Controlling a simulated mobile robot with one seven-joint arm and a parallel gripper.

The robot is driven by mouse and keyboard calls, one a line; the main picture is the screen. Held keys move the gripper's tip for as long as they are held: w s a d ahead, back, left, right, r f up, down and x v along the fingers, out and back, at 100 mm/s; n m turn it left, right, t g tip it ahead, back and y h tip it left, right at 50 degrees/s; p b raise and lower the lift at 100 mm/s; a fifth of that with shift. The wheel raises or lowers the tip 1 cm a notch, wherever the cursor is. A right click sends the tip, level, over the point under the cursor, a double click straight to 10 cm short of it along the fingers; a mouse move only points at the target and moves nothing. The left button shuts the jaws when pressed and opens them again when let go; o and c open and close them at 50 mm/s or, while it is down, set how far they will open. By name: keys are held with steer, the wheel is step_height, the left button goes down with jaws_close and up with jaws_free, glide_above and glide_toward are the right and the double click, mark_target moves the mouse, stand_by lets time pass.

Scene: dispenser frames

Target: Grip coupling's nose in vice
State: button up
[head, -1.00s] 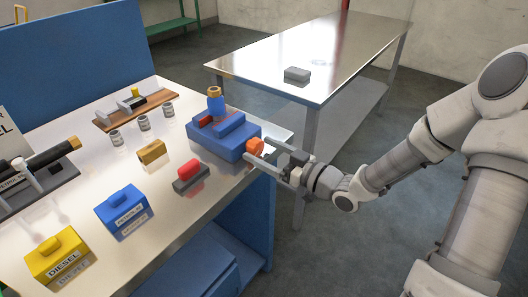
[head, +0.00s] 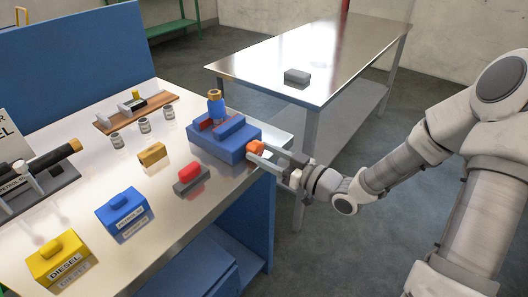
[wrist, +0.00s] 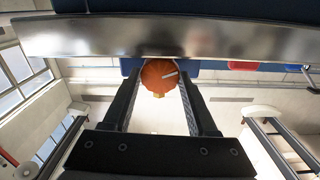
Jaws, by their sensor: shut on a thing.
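The blue vice (head: 236,151) sits at the right edge of the workbench. The coupling (head: 216,107), a blue cylinder with a brass-coloured ring on top, stands upright at the vice's jaws. Its lower end is hidden, so I cannot tell how tightly the jaws hold it. The orange knob (head: 256,147) is on the vice's near right side. My gripper (head: 264,150) is shut on this knob from the right.
On the bench are a red-topped block (head: 190,176), a brass-coloured block (head: 152,154), a blue box (head: 121,212), a yellow diesel box (head: 57,262) and several small cans (head: 143,126). A metal table (head: 335,50) stands behind, with open floor between.

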steer(key=m+p, duration=0.2)
steer(key=shift+r+p, duration=0.15)
steer(key=shift+p, duration=0.2)
steer(key=shift+m+p, duration=1.2)
steer(key=shift+m, duration=0.4)
steer(key=shift+f, duration=0.2)
steer(key=o, duration=1.4)
steer(key=shift+f+b, duration=0.1)
steer(key=shift+b, duration=0.2)
steer(key=shift+f+n+b, duration=0.15)
steer(key=shift+n+b, duration=0.65)
steer(key=shift+b, duration=0.1)
steer(key=n+b, duration=0.3)
steer(key=b, duration=0.1)
steer(key=shift+n, duration=0.4)
steer(key=p+v, duration=0.1)
steer(key=v, duration=0.7)
steer(key=p+v, duration=0.2)
steer(key=v, duration=0.7)
steer(key=shift+s+d+r, duration=0.2)
